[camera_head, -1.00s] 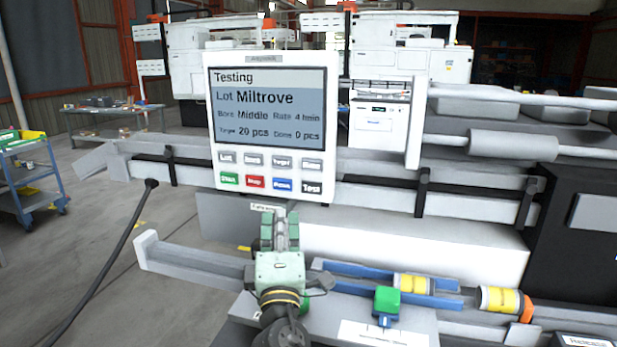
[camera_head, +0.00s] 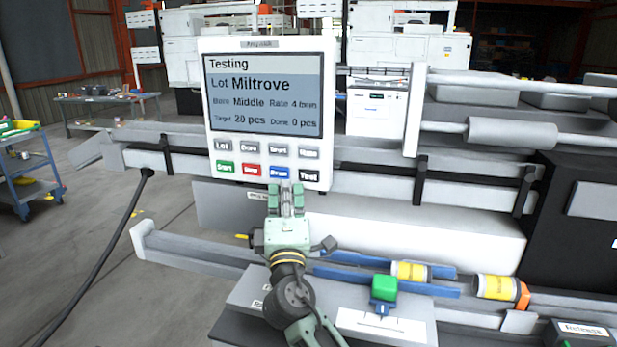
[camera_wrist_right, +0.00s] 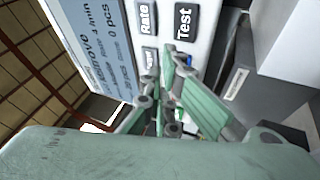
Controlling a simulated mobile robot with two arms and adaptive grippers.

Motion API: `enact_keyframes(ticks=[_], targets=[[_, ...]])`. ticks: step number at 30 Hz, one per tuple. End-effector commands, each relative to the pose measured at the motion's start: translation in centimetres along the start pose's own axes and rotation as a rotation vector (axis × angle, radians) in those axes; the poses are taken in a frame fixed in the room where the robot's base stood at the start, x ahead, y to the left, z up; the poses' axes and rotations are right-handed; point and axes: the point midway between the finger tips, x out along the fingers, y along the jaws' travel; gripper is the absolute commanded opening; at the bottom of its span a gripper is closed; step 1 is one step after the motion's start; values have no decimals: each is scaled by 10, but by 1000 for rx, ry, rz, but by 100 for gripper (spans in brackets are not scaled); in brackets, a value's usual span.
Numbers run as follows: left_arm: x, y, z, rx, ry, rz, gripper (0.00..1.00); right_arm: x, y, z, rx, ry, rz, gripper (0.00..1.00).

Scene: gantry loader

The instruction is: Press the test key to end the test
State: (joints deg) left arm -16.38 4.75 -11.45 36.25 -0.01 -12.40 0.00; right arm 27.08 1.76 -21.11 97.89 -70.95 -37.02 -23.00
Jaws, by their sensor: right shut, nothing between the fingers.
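The control panel (camera_head: 327,120) is a white upright box with a screen (camera_head: 262,95) that reads "Testing", "Lot Miltrove", "Target 20 pcs" and "Done 0 pcs". The dark test key (camera_head: 309,175) is at the right end of its bottom key row. It also shows in the right wrist view (camera_wrist_right: 184,22), unobstructed. My right gripper (camera_head: 286,187) is shut and empty, pointing up at the panel's lower edge, below and a little left of the test key. In the wrist view its fingertips (camera_wrist_right: 170,65) appear close to the keys; contact cannot be told. My left gripper is not in view.
Green start (camera_head: 225,167), red stop (camera_head: 251,170) and blue (camera_head: 279,172) keys share the bottom row, the blue one nearest my fingers. Below are rails, a green block (camera_head: 384,287) and yellow-banded cylinders (camera_head: 411,271). A blue cart (camera_head: 27,170) stands far left.

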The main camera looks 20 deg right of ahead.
Motion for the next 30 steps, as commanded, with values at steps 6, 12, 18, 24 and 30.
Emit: enact_keyframes(ticks=[6,12,18,24,30], targets=[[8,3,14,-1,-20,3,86,22,-10,9,-1,-1,1,0],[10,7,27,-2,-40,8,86,32,-13,13,0,-2,0,0],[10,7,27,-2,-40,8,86,33,-13,13,0,-1,0,0],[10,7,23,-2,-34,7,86,33,-13,13,0,-1,0,0],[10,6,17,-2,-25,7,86,33,-13,13,0,-1,0,0]])
